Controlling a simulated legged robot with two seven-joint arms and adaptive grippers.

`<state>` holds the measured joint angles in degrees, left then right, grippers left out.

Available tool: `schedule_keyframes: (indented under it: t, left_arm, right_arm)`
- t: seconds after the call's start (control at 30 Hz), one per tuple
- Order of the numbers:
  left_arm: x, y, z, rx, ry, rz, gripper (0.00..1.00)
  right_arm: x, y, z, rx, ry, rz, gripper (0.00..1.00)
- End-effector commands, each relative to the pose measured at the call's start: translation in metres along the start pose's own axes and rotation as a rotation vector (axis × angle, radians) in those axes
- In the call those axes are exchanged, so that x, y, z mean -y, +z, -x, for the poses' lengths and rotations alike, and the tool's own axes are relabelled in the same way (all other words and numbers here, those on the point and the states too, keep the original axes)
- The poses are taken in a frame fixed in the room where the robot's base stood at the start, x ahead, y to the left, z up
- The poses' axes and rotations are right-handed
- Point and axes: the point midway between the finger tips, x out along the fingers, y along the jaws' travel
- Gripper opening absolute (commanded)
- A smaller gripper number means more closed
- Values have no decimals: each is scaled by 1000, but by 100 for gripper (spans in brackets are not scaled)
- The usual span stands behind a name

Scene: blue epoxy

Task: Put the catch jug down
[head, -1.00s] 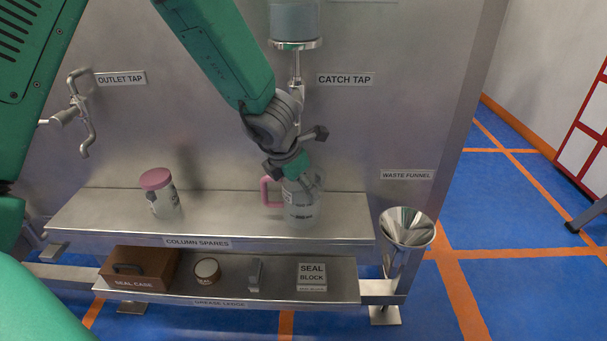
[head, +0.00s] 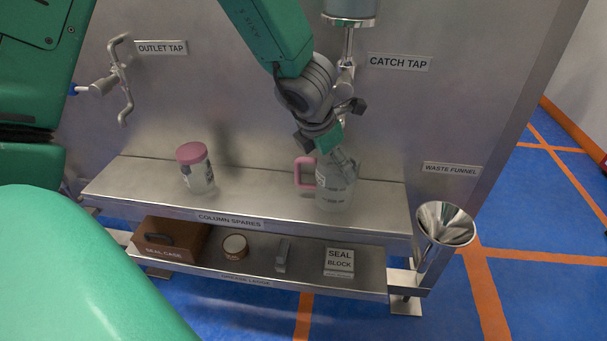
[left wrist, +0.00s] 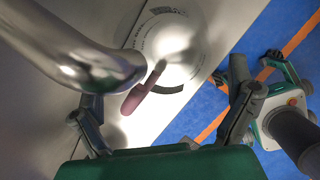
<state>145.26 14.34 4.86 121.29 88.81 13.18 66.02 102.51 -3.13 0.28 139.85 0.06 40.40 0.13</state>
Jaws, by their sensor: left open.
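The catch jug (head: 334,195) is clear, with a pink handle and dark markings. It stands upright on the upper steel shelf (head: 270,196), below the CATCH TAP label. My left gripper (head: 336,158) is at the jug's top, coming down from above, and partly hides its rim. In the left wrist view the open fingers spread either side of the pink handle (left wrist: 142,95), with the jug's clear body (left wrist: 172,42) beyond. I cannot tell whether a finger touches the jug. My right gripper is not in view.
A pink-lidded jar (head: 196,170) stands left on the same shelf. The catch tap (head: 347,50) hangs above the jug. A waste funnel (head: 445,224) is to the right. The lower ledge holds a brown seal case (head: 170,238), a small tin (head: 235,246) and a seal block (head: 339,262).

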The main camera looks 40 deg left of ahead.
Motion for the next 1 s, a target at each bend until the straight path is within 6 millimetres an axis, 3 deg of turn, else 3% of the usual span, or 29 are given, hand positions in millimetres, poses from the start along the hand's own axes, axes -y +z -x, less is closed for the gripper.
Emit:
schedule_keyframes:
  t: [0.2, 0.5, 0.7, 1.0]
  left_arm:
    - [17, -46, 15, 2, -1, -2, 98]
    - [33, -93, 40, 1, -2, -1, 98]
    - [36, -103, 45, 0, -1, 0, 98]
    - [37, -104, 46, -1, -1, -1, 98]
  right_arm:
    - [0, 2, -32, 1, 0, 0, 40]
    - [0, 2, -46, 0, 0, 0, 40]
    - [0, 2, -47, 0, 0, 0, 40]
    - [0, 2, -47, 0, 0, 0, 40]
